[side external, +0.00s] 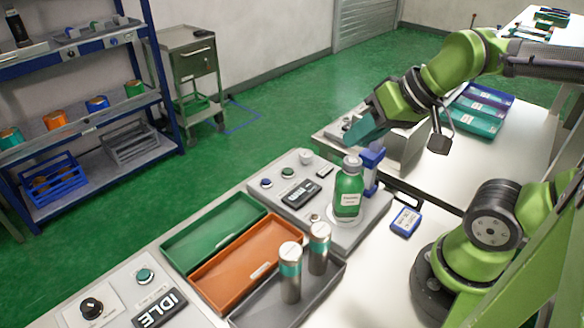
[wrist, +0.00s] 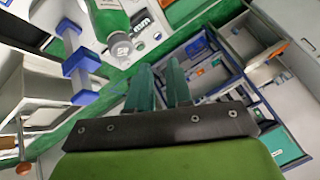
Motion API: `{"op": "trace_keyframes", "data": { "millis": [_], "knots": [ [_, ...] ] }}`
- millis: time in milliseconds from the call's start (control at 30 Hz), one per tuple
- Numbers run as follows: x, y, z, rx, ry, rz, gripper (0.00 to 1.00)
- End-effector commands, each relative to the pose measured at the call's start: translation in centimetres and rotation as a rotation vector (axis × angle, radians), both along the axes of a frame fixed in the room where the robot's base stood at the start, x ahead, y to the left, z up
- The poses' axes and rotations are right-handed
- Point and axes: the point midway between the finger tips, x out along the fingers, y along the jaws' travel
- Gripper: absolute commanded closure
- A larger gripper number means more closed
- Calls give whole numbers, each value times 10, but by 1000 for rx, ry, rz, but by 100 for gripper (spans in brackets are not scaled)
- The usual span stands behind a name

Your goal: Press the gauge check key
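The grey gauge station (side external: 357,229) carries a dark display (side external: 301,194) marked "mm", a dark blue button (side external: 267,183), a green button (side external: 288,172), a pale round knob (side external: 305,156) and a small dark key or plate (side external: 325,171). Which one is the gauge check key cannot be read. A green bottle (side external: 348,190) with a white label stands on the station before a blue post (side external: 371,172); it also shows in the wrist view (wrist: 108,22). My gripper (side external: 362,132) is in the air above and behind the station. Its teal fingers (wrist: 159,68) are apart, with nothing between them.
A green tray (side external: 212,232), an orange tray (side external: 246,250) and a grey tray with two capped cylinders (side external: 290,275) lie left of the station. A blue device (side external: 405,222) lies at right. A control panel with a dial (side external: 91,308) and "IDLE" display is at front left.

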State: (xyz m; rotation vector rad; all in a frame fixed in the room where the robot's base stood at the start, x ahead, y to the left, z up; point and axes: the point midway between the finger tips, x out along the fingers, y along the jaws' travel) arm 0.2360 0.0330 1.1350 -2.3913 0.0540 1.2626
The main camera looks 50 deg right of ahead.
Motion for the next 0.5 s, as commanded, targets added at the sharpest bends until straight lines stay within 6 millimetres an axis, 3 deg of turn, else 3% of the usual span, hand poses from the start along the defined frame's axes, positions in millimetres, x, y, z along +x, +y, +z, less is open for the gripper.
{"op": "trace_keyframes", "data": {
  "millis": [133,500],
  "knots": [
    [0,0,0,0,0,0,100],
    [0,0,0,0,0,0,100]
  ]
}}
